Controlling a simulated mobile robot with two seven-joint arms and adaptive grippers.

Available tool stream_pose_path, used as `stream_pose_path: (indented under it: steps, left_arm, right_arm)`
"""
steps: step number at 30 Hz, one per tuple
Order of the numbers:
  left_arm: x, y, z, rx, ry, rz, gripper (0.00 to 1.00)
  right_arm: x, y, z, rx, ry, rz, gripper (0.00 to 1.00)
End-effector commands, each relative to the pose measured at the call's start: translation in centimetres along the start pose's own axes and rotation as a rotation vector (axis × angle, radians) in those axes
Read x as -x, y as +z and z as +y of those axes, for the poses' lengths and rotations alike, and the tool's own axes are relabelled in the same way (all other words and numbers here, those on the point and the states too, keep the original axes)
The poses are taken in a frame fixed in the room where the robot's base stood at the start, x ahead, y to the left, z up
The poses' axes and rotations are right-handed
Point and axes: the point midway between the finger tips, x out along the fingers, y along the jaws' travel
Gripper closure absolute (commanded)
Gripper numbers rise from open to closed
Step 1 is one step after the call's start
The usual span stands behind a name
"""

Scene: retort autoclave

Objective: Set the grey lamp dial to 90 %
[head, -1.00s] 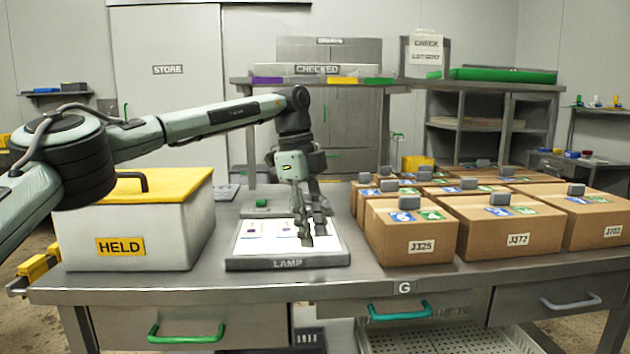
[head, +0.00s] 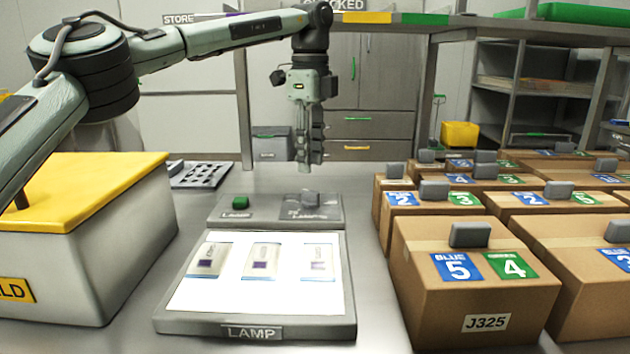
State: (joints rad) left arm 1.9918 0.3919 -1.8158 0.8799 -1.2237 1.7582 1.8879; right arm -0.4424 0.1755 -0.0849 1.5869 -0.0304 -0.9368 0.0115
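The lamp (head: 170,322) is a grey light box with a bright white top, lying on the steel table. On its rear strip sit a green control (head: 240,203) at left and the grey dial (head: 311,198) at right. The small lettering by the dial is too blurred to read a setting. My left gripper (head: 309,165) points down just above and apparently behind the grey dial, with a gap between them. Its fingers look close together from this angle, so their opening is unclear. My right gripper is out of view.
Several small pouches (head: 264,260) lie on the lit top. A white box with a yellow lid (head: 80,185) stands at left. Cardboard cartons (head: 470,300) with grey blocks on top crowd the right. Bare table shows between lamp and cartons.

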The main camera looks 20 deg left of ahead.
Motion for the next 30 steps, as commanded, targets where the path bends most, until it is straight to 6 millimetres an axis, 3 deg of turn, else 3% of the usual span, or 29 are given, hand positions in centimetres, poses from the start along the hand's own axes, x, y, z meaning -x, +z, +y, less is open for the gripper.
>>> stream_pose_path:
  steps: [6, 12, 22, 30]
  left_arm:
    - [-3.7, 0.0, 0.1, -0.001, 0.003, 0.001, 0.67]
    - [-6.0, 0.0, 0.1, 0.000, 0.002, 0.001, 0.67]
    - [-6.6, 0.0, 0.0, 0.000, 0.001, 0.001, 0.67]
    - [-6.5, 0.0, 0.0, 0.000, 0.001, 0.001, 0.98]
  right_arm:
    - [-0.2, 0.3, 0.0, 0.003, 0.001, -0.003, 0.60]
    - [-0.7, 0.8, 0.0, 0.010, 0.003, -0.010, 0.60]
    - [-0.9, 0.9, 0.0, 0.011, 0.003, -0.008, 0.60]
    - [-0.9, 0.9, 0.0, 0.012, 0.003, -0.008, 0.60]
